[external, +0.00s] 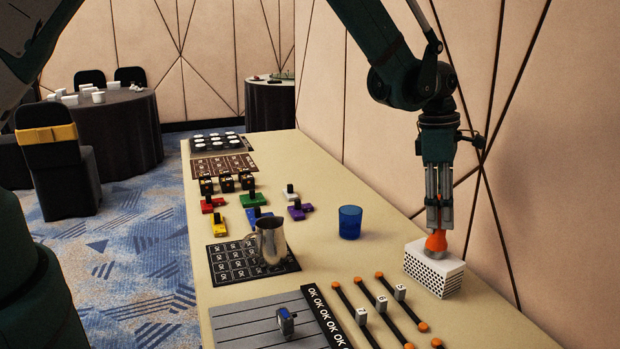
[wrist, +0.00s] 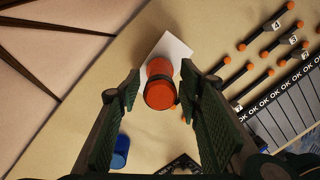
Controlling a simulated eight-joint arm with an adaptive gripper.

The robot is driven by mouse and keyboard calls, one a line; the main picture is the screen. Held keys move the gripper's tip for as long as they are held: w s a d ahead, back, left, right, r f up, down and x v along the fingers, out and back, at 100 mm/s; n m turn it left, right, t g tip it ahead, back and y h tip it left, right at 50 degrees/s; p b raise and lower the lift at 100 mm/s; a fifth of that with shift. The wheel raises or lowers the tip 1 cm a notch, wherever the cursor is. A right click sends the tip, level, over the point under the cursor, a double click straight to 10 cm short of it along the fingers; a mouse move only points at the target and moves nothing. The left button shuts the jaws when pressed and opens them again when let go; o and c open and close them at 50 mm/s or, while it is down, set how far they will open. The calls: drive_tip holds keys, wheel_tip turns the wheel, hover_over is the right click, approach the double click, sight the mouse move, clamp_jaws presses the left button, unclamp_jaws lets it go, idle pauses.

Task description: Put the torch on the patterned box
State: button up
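The orange torch (external: 436,242) is at the top of the white box with a black dotted pattern (external: 433,272), at the right of the table. It looks upright and seems to rest on the box's top. In the wrist view the torch (wrist: 160,88) has a dark band, and the box's white top (wrist: 178,48) shows behind it. My gripper (external: 439,220) points down right over the box, with its fingers on either side of the torch. In the wrist view my gripper (wrist: 162,82) is open, with a gap between each finger and the torch.
A blue cup (external: 350,222) stands left of the box. Several black rods with orange ends (external: 380,305) lie in front. A metal pitcher (external: 271,242) stands on a dark patterned mat (external: 228,265). The wall (external: 560,180) is close behind the box.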

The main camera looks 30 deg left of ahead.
drive_tip(key=r, duration=0.4)
drive_tip(key=a+r, duration=0.1)
drive_tip(key=r, duration=0.7)
drive_tip(key=shift+a, duration=0.4)
drive_tip(key=shift+a, duration=0.1)
drive_tip(key=s+a+r+m+t, duration=0.1)
drive_tip(key=s+a+r+m, duration=0.2)
drive_tip(key=a+r, duration=0.6)
drive_tip(key=s+a+r+m+t, duration=0.1)
drive_tip(key=s+a+r+m, duration=0.25)
drive_tip(key=a, duration=0.85)
drive_tip(key=s+a+r+m+t, duration=0.2)
drive_tip(key=a+r, duration=0.5)
drive_tip(key=a, duration=0.4)
drive_tip(key=s+a+m+t+y, duration=0.1)
drive_tip(key=s+a+m+t, duration=0.2)
drive_tip(key=s+a+m, duration=0.6)
drive_tip(key=s+a, duration=1.1)
drive_tip(key=shift+a+f+y, duration=0.35)
drive_tip(key=shift+a+y, duration=0.05)
